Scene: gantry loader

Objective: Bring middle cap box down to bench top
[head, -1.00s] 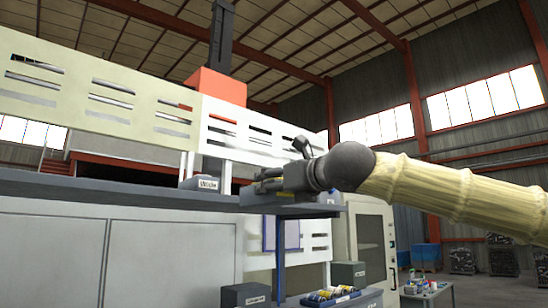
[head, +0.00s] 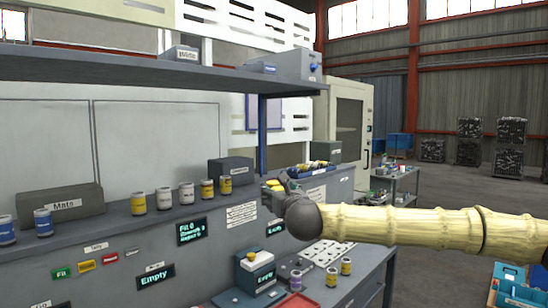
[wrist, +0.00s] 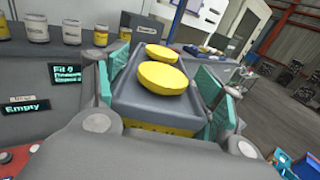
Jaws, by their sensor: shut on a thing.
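The cap box (wrist: 150,91) is a grey open box with two yellow caps (wrist: 163,77) on top and a yellow label on its near side, seen in the wrist view. My gripper (wrist: 163,95) is shut on it, with teal finger pads on its left and right sides. In the head view my gripper (head: 272,194) holds it in the air in front of the ledge with the jars, with the yellow caps just showing. The bench top (head: 352,277) lies below, to the right. My gripper hides most of the box in the head view.
The upper shelf (head: 130,72) carries a box marked White (head: 182,54) and a grey box (head: 297,66). Several jars (head: 186,194) stand on the ledge. On the bench are a holed white plate (head: 322,252), small jars (head: 346,266) and a dispenser-like box (head: 257,270).

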